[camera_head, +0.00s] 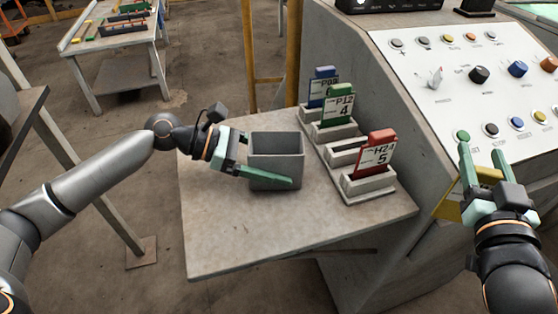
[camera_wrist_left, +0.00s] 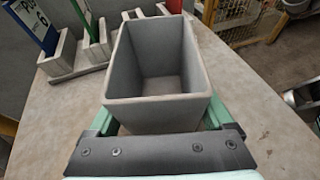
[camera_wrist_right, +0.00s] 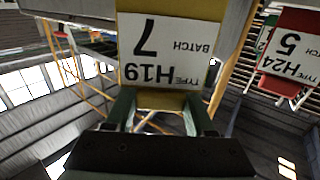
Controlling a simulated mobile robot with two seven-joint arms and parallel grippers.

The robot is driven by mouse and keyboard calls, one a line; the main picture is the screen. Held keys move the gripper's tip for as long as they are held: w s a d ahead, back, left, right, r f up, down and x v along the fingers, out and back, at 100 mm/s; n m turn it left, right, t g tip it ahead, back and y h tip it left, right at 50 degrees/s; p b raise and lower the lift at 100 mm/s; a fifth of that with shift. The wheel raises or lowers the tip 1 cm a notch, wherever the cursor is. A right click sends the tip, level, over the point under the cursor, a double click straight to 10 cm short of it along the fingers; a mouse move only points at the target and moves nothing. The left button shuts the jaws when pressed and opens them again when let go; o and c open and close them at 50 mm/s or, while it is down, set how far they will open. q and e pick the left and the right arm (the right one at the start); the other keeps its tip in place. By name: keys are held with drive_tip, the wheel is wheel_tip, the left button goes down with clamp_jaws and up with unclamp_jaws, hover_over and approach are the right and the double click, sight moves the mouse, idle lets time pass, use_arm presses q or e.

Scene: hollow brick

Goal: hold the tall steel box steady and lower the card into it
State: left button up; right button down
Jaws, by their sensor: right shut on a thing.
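The tall steel box (camera_head: 276,145) is a grey, open-topped box standing upright on the small table, and it looks empty. My left gripper (camera_head: 258,175) is around it, one finger along its near side; the left wrist view shows a finger on either side of the box (camera_wrist_left: 155,112). The jaws look open, with contact hard to judge. My right gripper (camera_head: 482,155) is shut on a yellow card with a white label, H19 7 (camera_wrist_right: 165,50), far right of the box by the control panel. In the head view the card (camera_head: 450,202) is partly hidden behind the gripper.
Grey holders stand right of the box with a blue card (camera_head: 320,88), a green card (camera_head: 338,104) and a red card H24 5 (camera_head: 376,155); one holder (camera_head: 345,151) is empty. The sloped control panel (camera_head: 440,55) rises behind. The table's front (camera_head: 270,235) is clear.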

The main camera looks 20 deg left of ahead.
use_arm(q)
drive_tip(key=c, duration=1.1)
